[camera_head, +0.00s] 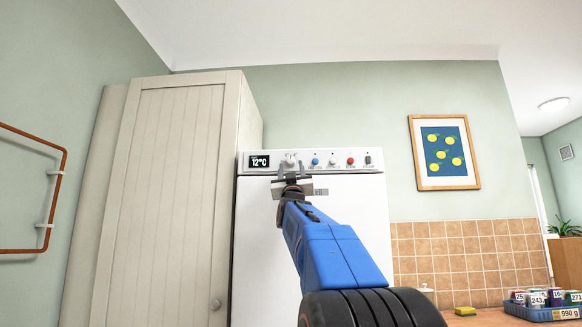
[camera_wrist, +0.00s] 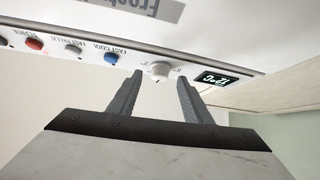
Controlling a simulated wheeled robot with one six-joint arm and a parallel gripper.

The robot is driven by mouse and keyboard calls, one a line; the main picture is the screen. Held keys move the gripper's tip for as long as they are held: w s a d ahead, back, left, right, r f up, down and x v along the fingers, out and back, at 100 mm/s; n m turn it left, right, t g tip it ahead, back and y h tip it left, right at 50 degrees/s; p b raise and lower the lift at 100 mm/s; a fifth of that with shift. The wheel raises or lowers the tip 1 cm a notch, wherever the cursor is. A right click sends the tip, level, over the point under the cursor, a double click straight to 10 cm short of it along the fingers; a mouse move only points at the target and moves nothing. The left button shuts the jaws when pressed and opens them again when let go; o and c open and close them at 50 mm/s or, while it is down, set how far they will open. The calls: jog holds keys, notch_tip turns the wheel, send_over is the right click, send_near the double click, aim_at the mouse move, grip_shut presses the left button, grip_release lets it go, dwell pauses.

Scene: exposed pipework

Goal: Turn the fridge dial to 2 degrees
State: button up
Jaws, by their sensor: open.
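The white fridge (camera_head: 330,230) stands against the wall, with a control strip along its top. The display (camera_head: 259,161) on the strip reads 12°C; it also shows upside down in the wrist view (camera_wrist: 216,79). The white dial (camera_wrist: 160,70) sits beside the display, and in the head view the dial (camera_head: 291,158) is partly hidden by my gripper. My gripper (camera_head: 291,172) is open and empty in front of the strip. In the wrist view its two fingers (camera_wrist: 158,88) point at the dial, one on each side and seemingly short of it.
A blue button (camera_head: 315,162), a white one and a red button (camera_head: 350,161) sit right of the dial. A tall cream cupboard (camera_head: 165,200) stands close on the left. A copper pipe (camera_head: 60,190) runs on the left wall. A blue crate (camera_head: 540,312) stands on the counter at right.

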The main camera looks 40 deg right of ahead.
aim_at(291, 161)
jog(key=shift+x, duration=1.35)
jog(key=c, duration=1.1)
jog(key=shift+o, duration=0.2)
